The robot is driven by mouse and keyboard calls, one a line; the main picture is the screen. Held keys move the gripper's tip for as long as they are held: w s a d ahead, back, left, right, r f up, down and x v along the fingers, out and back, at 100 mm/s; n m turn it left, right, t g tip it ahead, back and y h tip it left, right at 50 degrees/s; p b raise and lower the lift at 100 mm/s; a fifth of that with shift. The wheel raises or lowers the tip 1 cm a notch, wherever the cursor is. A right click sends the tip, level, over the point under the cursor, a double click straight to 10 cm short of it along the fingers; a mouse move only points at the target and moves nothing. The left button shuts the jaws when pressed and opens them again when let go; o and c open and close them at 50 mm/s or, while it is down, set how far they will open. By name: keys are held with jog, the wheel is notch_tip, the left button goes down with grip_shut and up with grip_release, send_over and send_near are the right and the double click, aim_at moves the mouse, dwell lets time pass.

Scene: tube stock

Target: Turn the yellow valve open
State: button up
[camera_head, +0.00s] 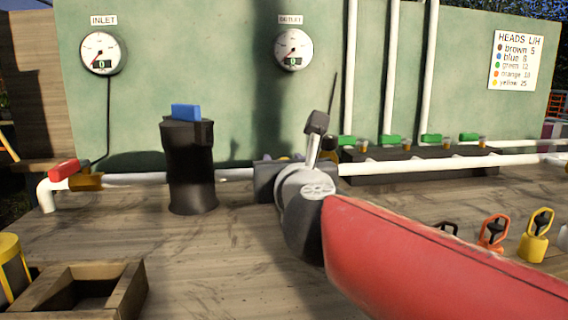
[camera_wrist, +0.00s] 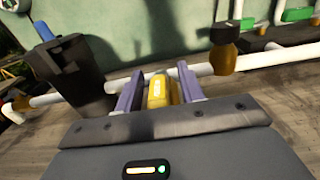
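The yellow valve handle (camera_wrist: 158,90) shows in the wrist view on the white pipe, between the two purple fingers of my gripper (camera_wrist: 160,85). The fingers stand one on each side of it, with narrow gaps visible, so the gripper looks open around the handle. Whether either finger touches it lower down is hidden. In the head view my gripper's dark body (camera_head: 272,180) is at the pipe in the middle of the bench, and my wrist and red arm hide most of the valve.
A black cylinder with a blue top (camera_head: 193,165) stands left of my gripper. A red-handled valve (camera_head: 68,169) is at the far left. Green-handled valves (camera_head: 390,139) sit at the back right. Sprinkler heads (camera_head: 537,235) stand front right. A wooden box (camera_head: 130,290) is front left.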

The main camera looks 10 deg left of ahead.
jog(key=p+v, duration=0.1)
jog(key=v, duration=0.7)
dwell(0.5)
